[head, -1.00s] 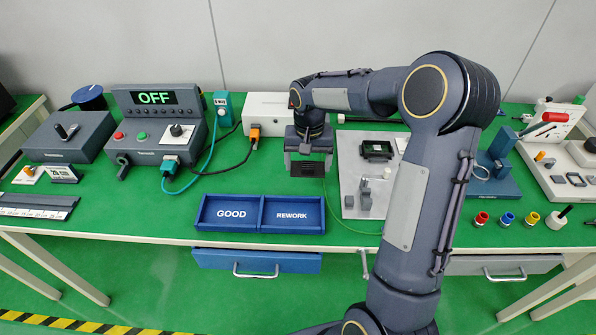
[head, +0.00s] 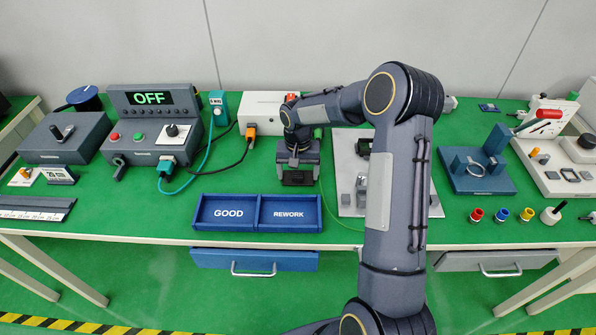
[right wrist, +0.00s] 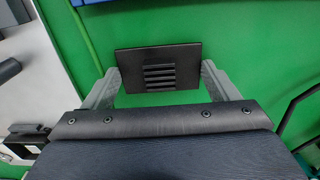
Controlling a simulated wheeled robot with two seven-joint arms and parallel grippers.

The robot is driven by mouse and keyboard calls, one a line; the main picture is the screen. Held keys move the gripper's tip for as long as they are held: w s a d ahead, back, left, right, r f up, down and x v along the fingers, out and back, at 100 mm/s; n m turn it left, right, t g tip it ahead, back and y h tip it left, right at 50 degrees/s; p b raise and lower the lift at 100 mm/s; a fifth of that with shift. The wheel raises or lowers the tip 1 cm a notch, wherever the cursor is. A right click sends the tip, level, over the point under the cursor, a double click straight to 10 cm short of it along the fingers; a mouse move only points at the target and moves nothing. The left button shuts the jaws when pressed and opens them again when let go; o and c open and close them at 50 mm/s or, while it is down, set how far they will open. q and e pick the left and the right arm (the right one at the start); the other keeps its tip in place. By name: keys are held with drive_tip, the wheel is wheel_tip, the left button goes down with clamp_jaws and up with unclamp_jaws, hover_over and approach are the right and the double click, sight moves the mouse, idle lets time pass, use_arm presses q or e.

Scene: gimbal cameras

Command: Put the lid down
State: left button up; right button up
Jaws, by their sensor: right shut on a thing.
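The lid is a dark, flat rectangular plate with a row of slots (right wrist: 160,58). My right gripper (right wrist: 160,80) is shut on the lid, with one finger at each side of it. In the head view the right gripper (head: 298,172) and the dark lid (head: 297,181) are over the green bench top, behind the blue tray. I cannot tell if the lid touches the bench. My left gripper is not in view.
The blue tray (head: 257,226) marked GOOD and REWORK lies at the front edge. A grey fixture plate (head: 347,200) lies right of the gripper, partly hidden by my arm. A black cable with an orange plug (head: 250,134) runs to the left.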

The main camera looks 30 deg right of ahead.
sight(298, 174)
drive_tip(key=o, duration=0.9)
drive_tip(key=shift+f, duration=0.15)
wheel_tip(298, 174, up, 12)
drive_tip(key=s+a+r+n+t, duration=0.1)
drive_tip(key=s+a+r, duration=0.1)
drive_tip(key=s+r, duration=0.45)
drive_tip(key=s+a+n+t+y, duration=0.1)
drive_tip(key=s+a, duration=0.3)
drive_tip(key=s, duration=0.7)
drive_tip(key=s+a+f+n+t+y, duration=0.1)
drive_tip(key=s+a, duration=0.4)
drive_tip(key=s, duration=0.6)
drive_tip(key=n+t+y, duration=0.1)
drive_tip(key=t, duration=0.1)
drive_tip(key=shift+s+a+n+t+y, duration=0.2)
drive_tip(key=shift+n+t+y, duration=0.1)
drive_tip(key=shift+y, duration=0.1)
drive_tip(key=shift+r+p, duration=0.25)
drive_tip(key=shift+p, duration=0.15)
drive_tip(key=shift+f, duration=0.1)
drive_tip(key=shift+c, duration=0.4)
